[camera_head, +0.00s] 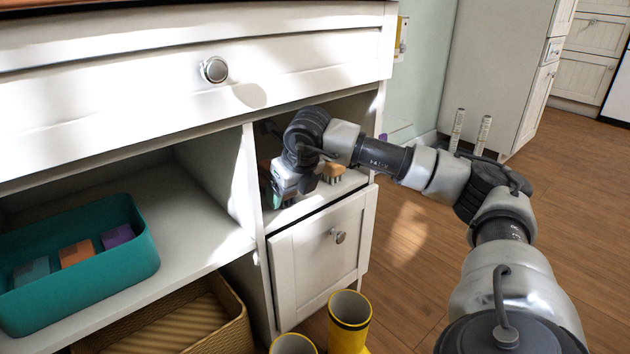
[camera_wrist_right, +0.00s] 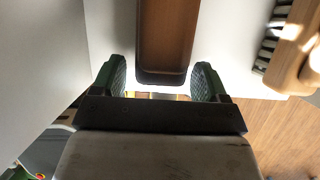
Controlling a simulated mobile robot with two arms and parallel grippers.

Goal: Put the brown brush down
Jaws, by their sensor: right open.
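In the right wrist view a long dark-brown block, which looks like the back of the brown brush (camera_wrist_right: 167,45), lies between the fingers of my right gripper (camera_wrist_right: 161,78). The green-padded fingers are open, with a visible gap on each side of it. Its bristles are hidden. In the head view my right gripper (camera_head: 280,188) is inside the small open cubby above a cabinet door, and the brown brush cannot be made out there. My left gripper is not in view.
A lighter wooden brush with dark bristles (camera_head: 333,172) is on the cubby shelf to the right; it also shows in the wrist view (camera_wrist_right: 290,50). A teal bin (camera_head: 130,262) with blocks is left of the divider (camera_head: 250,190). Yellow boots (camera_head: 349,325) stand below.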

